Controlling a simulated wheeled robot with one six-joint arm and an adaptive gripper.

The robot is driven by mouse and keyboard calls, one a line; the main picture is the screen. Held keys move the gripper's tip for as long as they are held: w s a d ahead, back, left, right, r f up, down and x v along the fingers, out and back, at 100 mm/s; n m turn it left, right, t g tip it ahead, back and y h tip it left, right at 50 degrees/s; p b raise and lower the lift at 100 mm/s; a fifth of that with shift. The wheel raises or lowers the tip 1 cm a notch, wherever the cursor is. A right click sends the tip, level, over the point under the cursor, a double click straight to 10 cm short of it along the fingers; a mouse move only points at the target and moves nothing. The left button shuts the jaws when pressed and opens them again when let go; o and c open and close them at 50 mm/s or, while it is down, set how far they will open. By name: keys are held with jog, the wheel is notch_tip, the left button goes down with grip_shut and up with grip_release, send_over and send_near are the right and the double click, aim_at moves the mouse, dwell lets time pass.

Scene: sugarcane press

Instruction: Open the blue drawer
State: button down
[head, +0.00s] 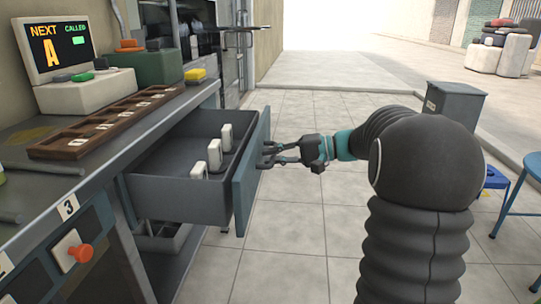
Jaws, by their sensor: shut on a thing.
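The blue drawer (251,172) is pulled well out from under the grey counter on the left. Its blue front faces right, and its grey tray shows several small white blocks standing inside. My gripper (270,155) is at the outer face of the drawer front, near its upper middle, coming from the right. Its dark fingers are shut on the drawer's handle, which is mostly hidden by the fingers.
The counter (100,160) carries a lit screen (55,45) and a brown slotted tray (105,123). A grey bin (455,105) and a blue stool (515,190) stand at the right. The tiled floor (285,225) before the drawer is clear.

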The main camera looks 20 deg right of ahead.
jog(key=shift+d, duration=0.1)
jog(key=c, duration=1.2)
grip_release()
jog(key=v, duration=1.2)
